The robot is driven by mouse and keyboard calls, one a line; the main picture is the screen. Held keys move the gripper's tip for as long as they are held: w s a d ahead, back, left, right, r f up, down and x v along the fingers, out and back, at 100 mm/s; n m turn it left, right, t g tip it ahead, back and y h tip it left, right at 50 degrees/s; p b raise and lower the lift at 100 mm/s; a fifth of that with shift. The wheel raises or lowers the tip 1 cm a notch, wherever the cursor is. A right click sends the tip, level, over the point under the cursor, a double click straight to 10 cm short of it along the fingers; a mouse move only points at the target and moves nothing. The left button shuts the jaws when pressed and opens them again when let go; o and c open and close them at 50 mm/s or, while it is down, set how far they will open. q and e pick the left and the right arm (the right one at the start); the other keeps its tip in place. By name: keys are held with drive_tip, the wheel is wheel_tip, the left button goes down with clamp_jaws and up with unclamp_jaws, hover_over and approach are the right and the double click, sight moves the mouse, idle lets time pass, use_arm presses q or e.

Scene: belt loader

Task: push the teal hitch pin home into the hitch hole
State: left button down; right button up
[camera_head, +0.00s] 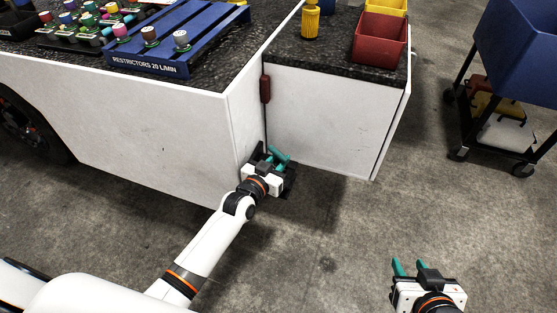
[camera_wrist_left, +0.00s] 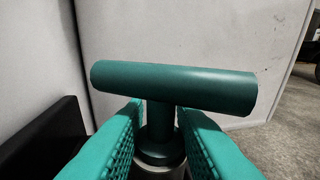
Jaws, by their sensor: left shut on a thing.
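The teal hitch pin (camera_wrist_left: 175,86) has a T-shaped handle, seen close up in the left wrist view. Its stem runs down between the teal fingers of my left gripper (camera_wrist_left: 160,130) into a grey metal collar (camera_wrist_left: 160,168). The handle also shows small in the head view (camera_head: 280,154), low beside the white cabinet. My left gripper is shut on the pin below the crossbar. The hitch hole is not visible, and how deep the pin sits cannot be told. My right gripper (camera_head: 403,267) is open and empty above the floor at lower right.
White cabinet panels (camera_head: 330,115) form an inner corner beside my left gripper. A dark block (camera_wrist_left: 45,142) stands left of it in the wrist view. A blue rack (camera_head: 165,45) and red bin (camera_head: 380,38) are on the counters. A cart (camera_head: 500,130) stands right; the middle floor is clear.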

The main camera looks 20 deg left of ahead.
use_arm(q)
drive_tip(key=shift+s+f, duration=0.1)
drive_tip(key=shift+f, duration=0.2)
use_arm(e)
drive_tip(key=shift+w+a+r+t, duration=0.1)
drive_tip(key=shift+w+r+t, duration=0.15)
drive_tip(key=shift+r+t, duration=0.05)
use_arm(q)
drive_tip(key=c, duration=1.2)
unclamp_jaws()
drive_tip(key=shift+c, duration=0.2)
drive_tip(key=shift+o, duration=0.6)
drive_tip(key=shift+a+f, duration=0.1)
drive_tip(key=shift+s, duration=0.1)
drive_tip(key=p+v, duration=0.3)
drive_tip(key=v, duration=0.8)
drive_tip(key=shift+s, duration=0.4)
use_arm(e)
drive_tip(key=s+d+f+g+h, duration=0.1)
drive_tip(key=s+f+g, duration=0.1)
drive_tip(key=s, duration=0.3)
drive_tip(key=s+d+f+g, duration=0.2)
drive_tip(key=s+g, duration=0.3)
drive_tip(key=shift+s+d+h, duration=0.3)
drive_tip(key=shift+s+h, duration=0.05)
drive_tip(key=shift+h, duration=0.05)
